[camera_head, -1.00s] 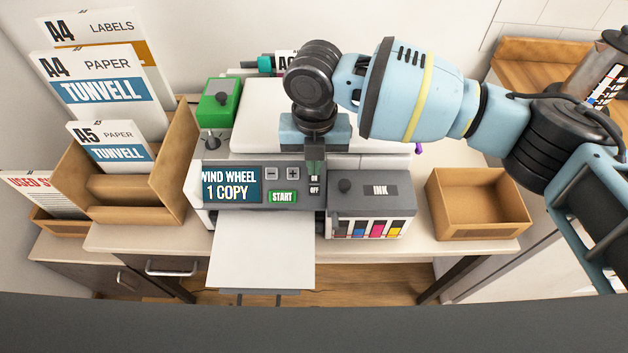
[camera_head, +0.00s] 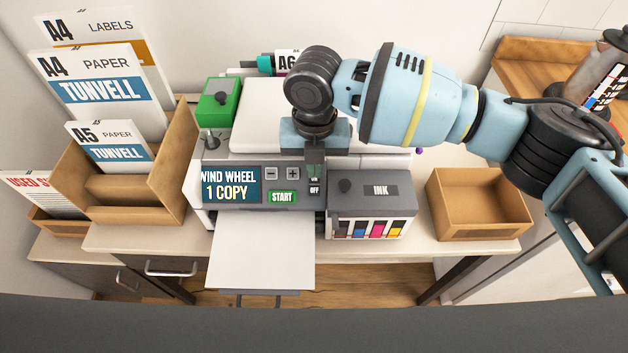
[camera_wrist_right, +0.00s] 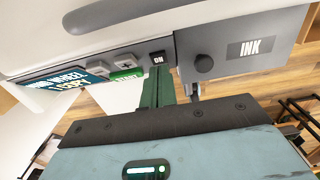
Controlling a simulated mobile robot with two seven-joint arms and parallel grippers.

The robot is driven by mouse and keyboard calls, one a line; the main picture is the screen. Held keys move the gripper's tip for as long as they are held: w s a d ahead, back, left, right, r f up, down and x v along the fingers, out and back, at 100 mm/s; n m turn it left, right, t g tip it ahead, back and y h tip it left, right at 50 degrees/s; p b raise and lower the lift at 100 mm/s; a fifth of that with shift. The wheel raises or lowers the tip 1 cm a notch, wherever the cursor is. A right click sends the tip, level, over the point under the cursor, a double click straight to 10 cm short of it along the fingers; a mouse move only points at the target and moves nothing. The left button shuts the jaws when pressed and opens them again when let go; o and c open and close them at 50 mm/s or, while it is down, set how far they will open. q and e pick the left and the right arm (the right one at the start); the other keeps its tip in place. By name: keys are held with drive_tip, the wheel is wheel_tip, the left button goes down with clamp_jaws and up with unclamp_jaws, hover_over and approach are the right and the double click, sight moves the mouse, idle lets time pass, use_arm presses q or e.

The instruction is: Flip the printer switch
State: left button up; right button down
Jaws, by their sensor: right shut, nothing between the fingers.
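The printer (camera_head: 378,207) stands on the desk, with a display reading "WIND WHEEL 1 COPY". Its switch (camera_head: 314,183) is at the right end of the control panel, with an OFF label in sight below my fingers. My right gripper (camera_head: 314,174) is shut and empty, pointing down over the upper part of the switch. In the right wrist view the dark green fingers (camera_wrist_right: 161,76) end right at the switch (camera_wrist_right: 158,58), whose ON mark shows. I cannot tell whether they touch it. My left gripper is out of view.
A green box (camera_head: 218,100) with a knob stands behind the printer at left. A paper holder (camera_head: 165,160) is on the left and an empty brown tray (camera_head: 480,232) on the right. A white sheet (camera_head: 262,250) lies in front on the output tray.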

sight(314, 182)
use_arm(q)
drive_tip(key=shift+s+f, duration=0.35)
use_arm(e)
drive_tip(key=shift+f, duration=1.05)
